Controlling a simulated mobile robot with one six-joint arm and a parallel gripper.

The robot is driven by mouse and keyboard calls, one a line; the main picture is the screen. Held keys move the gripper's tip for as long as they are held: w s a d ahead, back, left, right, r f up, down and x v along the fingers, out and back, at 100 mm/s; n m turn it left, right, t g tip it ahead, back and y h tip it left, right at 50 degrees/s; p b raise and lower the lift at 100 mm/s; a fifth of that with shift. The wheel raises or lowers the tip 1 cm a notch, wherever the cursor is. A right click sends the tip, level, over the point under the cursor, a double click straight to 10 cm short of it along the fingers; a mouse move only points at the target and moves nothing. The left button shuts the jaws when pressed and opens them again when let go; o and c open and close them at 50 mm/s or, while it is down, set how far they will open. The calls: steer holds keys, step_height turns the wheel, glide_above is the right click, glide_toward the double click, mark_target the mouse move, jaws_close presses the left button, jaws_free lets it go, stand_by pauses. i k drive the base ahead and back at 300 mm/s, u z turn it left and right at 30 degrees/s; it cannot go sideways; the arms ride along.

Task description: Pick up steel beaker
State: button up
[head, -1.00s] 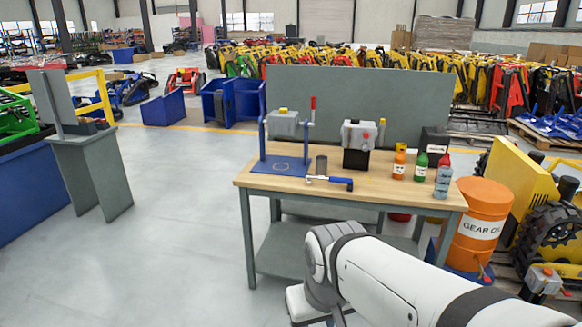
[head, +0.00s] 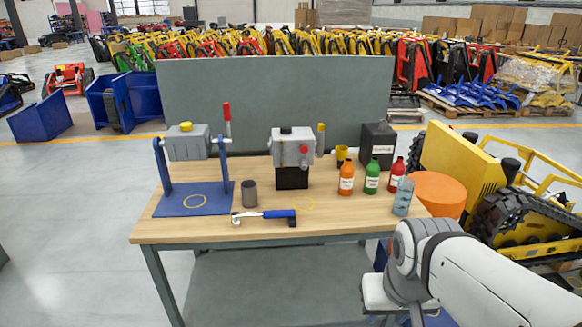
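The steel beaker (head: 249,193) is a small dark grey cylinder standing upright on the wooden tabletop (head: 200,232), left of the middle. It stands just right of a blue base plate and behind a blue-handled tool. My white arm reaches in from the lower right, in front of the table's right end, well apart from the beaker. My gripper does not show in the head view.
A blue stand (head: 192,202) holds a grey machine unit left of the beaker. The blue-handled tool (head: 265,215) lies in front. A grey unit (head: 292,150) on a black block stands behind right. Orange (head: 346,180), green (head: 371,181) and red (head: 397,175) bottles stand further right.

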mark_target(249, 194)
steer(key=u, duration=0.35)
steer(key=i, duration=1.4)
steer(key=u, duration=1)
